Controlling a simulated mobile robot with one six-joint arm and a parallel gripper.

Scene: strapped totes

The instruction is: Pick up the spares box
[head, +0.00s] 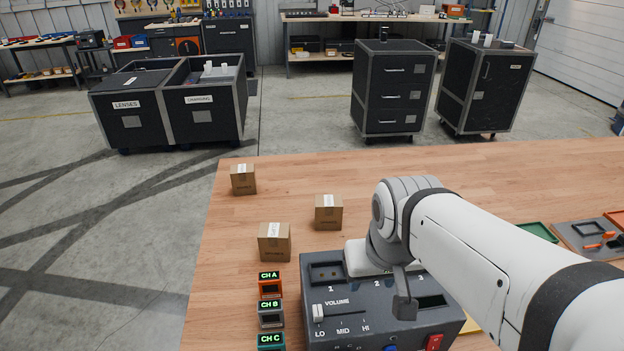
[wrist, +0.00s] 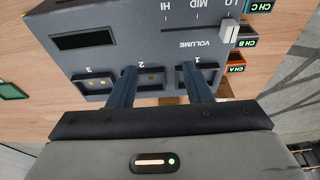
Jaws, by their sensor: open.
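Three small brown cardboard boxes stand on the wooden table in the head view: one at the back left (head: 243,181), one to its right (head: 328,214), and one nearer the front (head: 274,246). Their printing is too small to read, so I cannot tell which is the spares box. My gripper (wrist: 161,82) is open in the wrist view, its two fingers in front of the numbered bays of a grey control unit, with nothing seen held. In the head view it hangs over that unit, right of the boxes.
The grey control unit (head: 345,318) has a volume slider at LO and a red switch. Small CH A (head: 270,288), CH B (head: 270,316) and CH C (head: 271,341) modules stand left of it. A tray with orange tools (head: 580,236) lies far right. The table's back middle is clear.

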